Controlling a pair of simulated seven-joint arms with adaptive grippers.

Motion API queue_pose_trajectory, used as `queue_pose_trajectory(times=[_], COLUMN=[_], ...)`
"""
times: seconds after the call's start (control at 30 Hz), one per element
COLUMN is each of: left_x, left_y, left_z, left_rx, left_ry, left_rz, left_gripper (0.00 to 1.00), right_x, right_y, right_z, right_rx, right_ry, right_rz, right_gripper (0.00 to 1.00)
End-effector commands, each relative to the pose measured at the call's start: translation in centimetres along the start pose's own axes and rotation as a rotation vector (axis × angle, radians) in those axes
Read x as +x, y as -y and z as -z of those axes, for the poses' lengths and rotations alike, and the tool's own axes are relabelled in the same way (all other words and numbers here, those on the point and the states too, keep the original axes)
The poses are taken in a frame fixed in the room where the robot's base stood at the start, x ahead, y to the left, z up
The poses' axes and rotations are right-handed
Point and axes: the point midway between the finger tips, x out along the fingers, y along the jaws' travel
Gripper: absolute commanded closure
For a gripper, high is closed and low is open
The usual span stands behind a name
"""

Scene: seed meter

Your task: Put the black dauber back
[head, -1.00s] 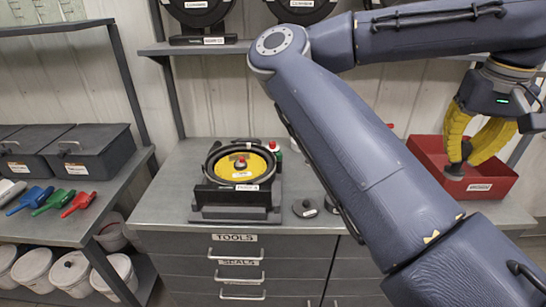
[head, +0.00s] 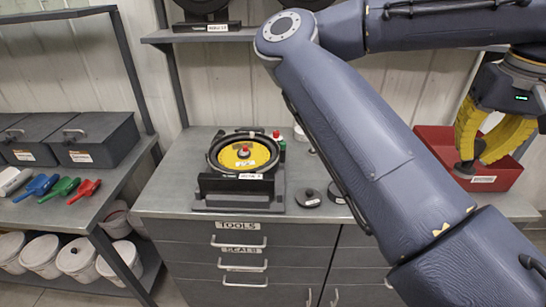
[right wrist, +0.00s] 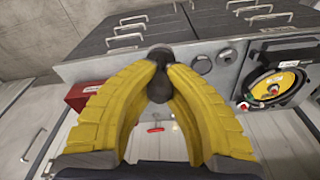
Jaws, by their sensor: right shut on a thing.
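My right gripper (head: 470,157) has yellow fingers and is shut on the black dauber (head: 464,171). In the head view they are at the right, overlapping the front of the red bin (head: 497,172). In the right wrist view the dauber (right wrist: 160,80) is pinched between the fingertips (right wrist: 160,65), its dark rounded end showing between the fingers. The red bin (right wrist: 88,96) shows left of the fingers there. I cannot tell the dauber's exact height above the counter. A black round lidded piece (head: 308,198) lies on the counter. My left gripper is not in view.
The seed meter with its yellow disc (head: 244,156) stands on the grey counter (head: 165,195). A second dark round piece (head: 336,194) is partly hidden by my right arm. Colored scoops (head: 62,187) and black boxes (head: 97,138) lie on the left bench.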

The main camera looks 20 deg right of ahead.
Motion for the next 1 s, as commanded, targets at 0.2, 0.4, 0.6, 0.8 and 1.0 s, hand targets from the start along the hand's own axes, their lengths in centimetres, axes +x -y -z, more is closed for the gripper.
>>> queue_pose_trajectory(times=[0.2, 0.4, 0.6, 0.8, 1.0], left_x=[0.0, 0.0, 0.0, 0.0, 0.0], left_y=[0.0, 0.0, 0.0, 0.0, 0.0], left_z=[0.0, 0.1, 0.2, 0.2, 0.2], left_rx=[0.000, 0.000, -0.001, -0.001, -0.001], left_ry=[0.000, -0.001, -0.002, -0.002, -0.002], left_rz=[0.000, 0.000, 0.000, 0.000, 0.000], left_gripper=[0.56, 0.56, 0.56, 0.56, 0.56], right_x=[1.3, 3.0, 6.2, 9.9, 13.2], right_y=[0.3, 1.9, 6.2, 12.5, 20.0], right_z=[1.8, 8.4, 15.9, 21.5, 25.1], right_rx=[-0.073, -0.309, -0.650, -0.997, -1.343], right_ry=[-0.020, -0.029, -0.038, -0.044, -0.048], right_rz=[0.011, 0.046, 0.099, 0.158, 0.218], right_gripper=[1.00, 1.00, 1.00, 1.00, 1.00])
